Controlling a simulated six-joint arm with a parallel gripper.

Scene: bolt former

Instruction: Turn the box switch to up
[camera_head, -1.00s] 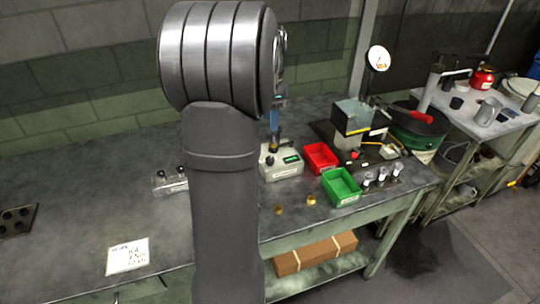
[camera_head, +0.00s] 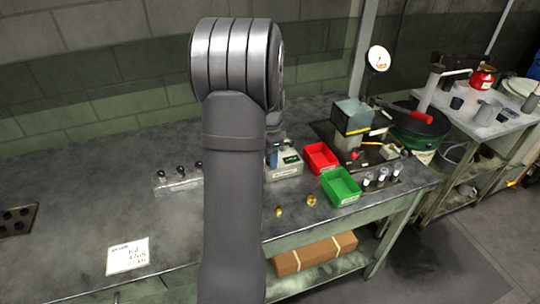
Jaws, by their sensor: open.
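A small pale box (camera_head: 284,171) with a dark green display stands on the bench near the middle. Its left part is partly hidden, and I cannot make out a switch or its position. A low grey block (camera_head: 174,183) with several black knobs sits farther left, its right end behind my arm. I cannot tell which of the two carries the box switch. My gripper (camera_head: 273,156), with a blue part showing, is at the left side of the pale box. It is open and looks empty. My arm hides most of it, and contact with the box cannot be judged.
A red bin (camera_head: 321,158) and a green bin (camera_head: 342,187) stand right of the pale box. Two brass pieces (camera_head: 279,211) lie in front. A machine (camera_head: 351,122) stands behind the bins. A paper sheet (camera_head: 128,256) lies at the left front; bench around it is clear.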

